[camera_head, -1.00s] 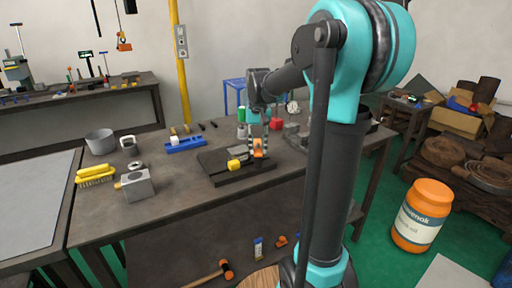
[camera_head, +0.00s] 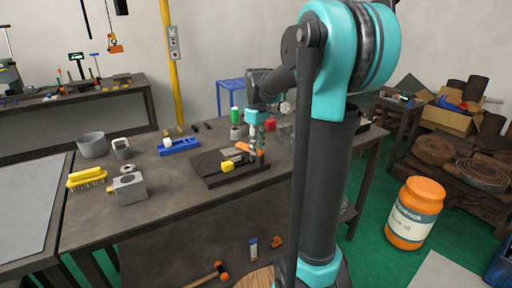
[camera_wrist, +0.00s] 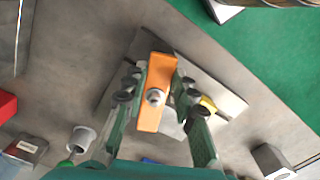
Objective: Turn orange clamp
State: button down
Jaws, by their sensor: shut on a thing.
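The orange clamp (camera_wrist: 158,74) is a flat bar with a round bolt head (camera_wrist: 154,97) on it. It lies over a dark base plate (camera_head: 211,168) on the workbench. My gripper (camera_wrist: 159,88) has its two fingers on either long side of the bar, closed on it. In the head view my gripper (camera_head: 252,150) reaches down over the plate, and its fingers hide part of the clamp. A yellow part (camera_head: 228,166) sits on the plate just left of the fingers; it also shows in the wrist view (camera_wrist: 208,104).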

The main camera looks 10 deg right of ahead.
jog(key=shift+w+d+n, duration=0.1)
jog(key=shift+w+n, duration=0.05)
jog(key=shift+n, duration=0.25)
dwell(0.3)
jog(key=c, duration=1.2)
grip_release()
notch_tip(320, 180, up, 12)
jog(key=s+f+m+t, duration=0.2)
jog(key=s+f+m, duration=0.2)
jog(key=s+f, duration=0.7)
jog(key=s+f+m+t, duration=0.2)
jog(key=s+f+m, duration=0.2)
jog(key=s+f, duration=0.7)
notch_tip(320, 180, down, 6)
jog(key=shift+s+m, duration=0.25)
jog(key=shift+m, duration=0.15)
